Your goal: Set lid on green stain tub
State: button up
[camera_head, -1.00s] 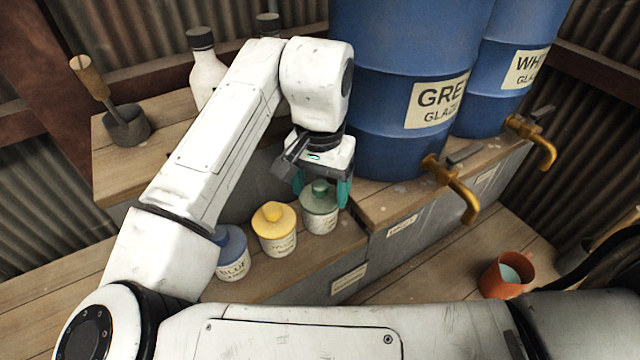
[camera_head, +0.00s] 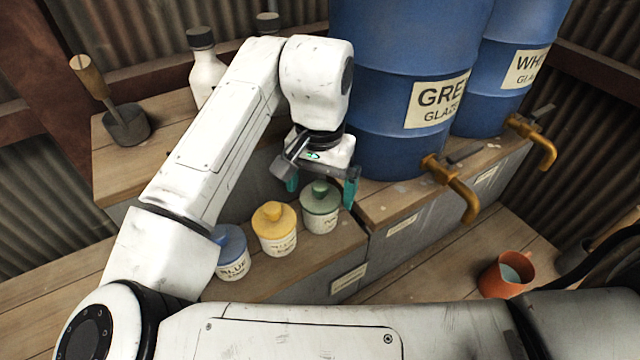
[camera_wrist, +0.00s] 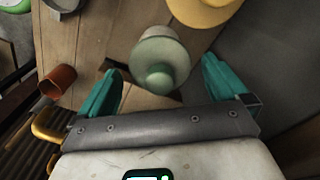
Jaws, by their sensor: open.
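The green stain tub (camera_head: 320,222) is white with a label and stands at the right end of a row of tubs on the wooden ledge. The green lid (camera_head: 319,196), with a round knob, sits on top of it and looks level. In the wrist view the lid (camera_wrist: 160,58) lies between the fingers, with gaps on both sides. My gripper (camera_head: 321,187) is open, its teal fingers spread apart on either side of the lid. It also shows open in the wrist view (camera_wrist: 160,75). The far finger is partly hidden behind the lid and hand.
A yellow-lidded tub (camera_head: 275,232) and a blue-lidded tub (camera_head: 232,255) stand close by on the left. The blue GREEN glaze barrel (camera_head: 400,60) with a brass tap (camera_head: 455,190) rises just behind and right. An orange mug (camera_head: 503,277) stands lower right.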

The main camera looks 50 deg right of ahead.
aim_at(321, 185)
notch_tip(321, 185, up, 11)
jog(key=shift+f, duration=0.15)
jog(key=shift+s+f, duration=0.1)
dwell(0.7)
